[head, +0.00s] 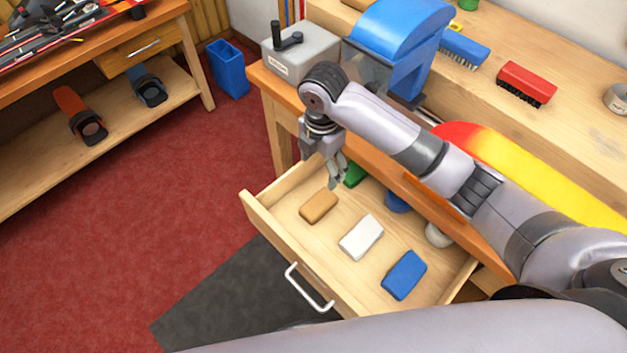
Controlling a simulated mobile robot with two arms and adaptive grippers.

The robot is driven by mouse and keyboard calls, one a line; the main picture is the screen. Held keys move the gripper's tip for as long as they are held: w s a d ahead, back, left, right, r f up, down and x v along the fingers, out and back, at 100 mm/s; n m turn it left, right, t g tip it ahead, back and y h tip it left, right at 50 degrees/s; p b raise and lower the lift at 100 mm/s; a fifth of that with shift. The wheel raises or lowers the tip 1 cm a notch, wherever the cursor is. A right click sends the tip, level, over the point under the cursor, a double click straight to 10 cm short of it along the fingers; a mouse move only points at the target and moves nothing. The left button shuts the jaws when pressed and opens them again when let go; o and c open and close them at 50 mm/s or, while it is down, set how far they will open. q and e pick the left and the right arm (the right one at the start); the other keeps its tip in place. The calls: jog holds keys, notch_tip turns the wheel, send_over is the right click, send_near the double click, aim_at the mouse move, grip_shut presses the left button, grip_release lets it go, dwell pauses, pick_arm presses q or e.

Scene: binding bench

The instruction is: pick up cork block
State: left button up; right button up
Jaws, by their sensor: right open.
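The cork block (319,207) is a tan, rounded rectangular block lying flat in the open drawer (262,222), near its left end. My right gripper (336,182) points down over the drawer, just above and behind the cork block in the picture. Its fingers are open and look empty, apart from the block. My left gripper is not in the view.
A white block (361,237) and a blue block (404,275) lie right of the cork block. A green item (355,174), a blue round item (397,202) and a whitish round item (438,235) sit deeper in the drawer, partly hidden by my right arm.

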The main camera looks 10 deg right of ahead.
notch_tip(320, 180, down, 2)
send_over(319, 203)
notch_tip(319, 203, down, 8)
jog(key=shift+r, duration=0.25)
notch_tip(319, 203, down, 2)
jog(key=shift+w, duration=0.15)
jog(key=shift+f, duration=0.5)
notch_tip(319, 203, down, 5)
jog(key=shift+r, duration=0.15)
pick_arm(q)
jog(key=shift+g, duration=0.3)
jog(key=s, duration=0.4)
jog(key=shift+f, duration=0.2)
pick_arm(e)
jog(key=shift+c, duration=0.5)
